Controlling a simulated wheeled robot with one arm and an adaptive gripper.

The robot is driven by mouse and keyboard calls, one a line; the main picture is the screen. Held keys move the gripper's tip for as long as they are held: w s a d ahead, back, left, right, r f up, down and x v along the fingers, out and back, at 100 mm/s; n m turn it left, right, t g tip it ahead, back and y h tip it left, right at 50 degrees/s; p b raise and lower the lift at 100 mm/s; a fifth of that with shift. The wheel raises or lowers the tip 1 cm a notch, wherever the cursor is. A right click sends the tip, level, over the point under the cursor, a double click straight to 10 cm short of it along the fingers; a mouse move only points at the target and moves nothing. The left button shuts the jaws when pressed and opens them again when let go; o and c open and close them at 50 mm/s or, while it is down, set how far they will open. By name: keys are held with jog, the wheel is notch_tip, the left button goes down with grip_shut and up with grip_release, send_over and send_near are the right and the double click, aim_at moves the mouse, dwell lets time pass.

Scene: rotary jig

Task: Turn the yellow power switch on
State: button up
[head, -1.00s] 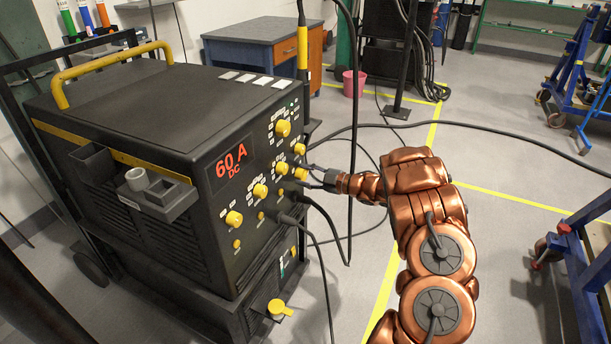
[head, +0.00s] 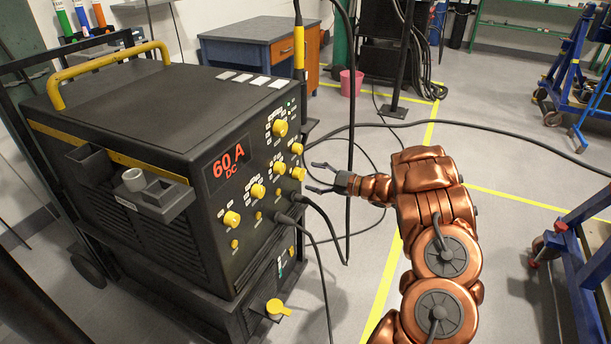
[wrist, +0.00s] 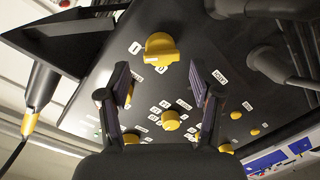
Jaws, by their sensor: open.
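The yellow power switch (head: 298,173) is a chunky knob at the far lower part of the black welding machine's front panel. It also shows in the wrist view (wrist: 162,48), with small white labels on either side, one looking like an I. My gripper (head: 311,177) is just right of the panel, facing it. Its two dark fingers are spread and empty. In the wrist view my gripper (wrist: 161,85) shows a wide gap between the fingers, and the switch appears above that gap, clear of both fingers.
Several other yellow knobs (head: 280,127) sit close by on the panel. Black cables (head: 318,212) leave its lower part, and another hangs near my wrist. A yellow-handled torch (head: 299,47) stands at the machine's far corner.

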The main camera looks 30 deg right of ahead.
jog(key=v, duration=0.7)
jog(key=shift+s+d, duration=0.2)
jog(key=shift+s, duration=0.15)
jog(key=shift+r, duration=0.1)
jog(key=w+d+r+m+g+h, duration=0.1)
jog(key=w+d+r+m+h, duration=0.3)
jog(key=h, duration=0.3)
jog(key=w+d+r+m+g+h, duration=0.2)
jog(key=w+r+m+h, duration=0.15)
jog(key=r+h, duration=0.35)
jog(key=s+a+f+m+g+y, duration=0.1)
jog(key=s+a+m+g+y, duration=0.45)
jog(key=s+a, duration=1.55)
jog(key=s+a+f+m+g, duration=0.15)
jog(key=s+a+g, duration=0.75)
jog(key=s+a, duration=1.25)
notch_tip(320, 180, up, 23)
jog(key=s+d+t+p, duration=0.1)
jog(key=s+d+p, duration=0.1)
jog(key=p, duration=2)
jog(key=shift+s+r, duration=0.2)
jog(key=shift+s, duration=0.05)
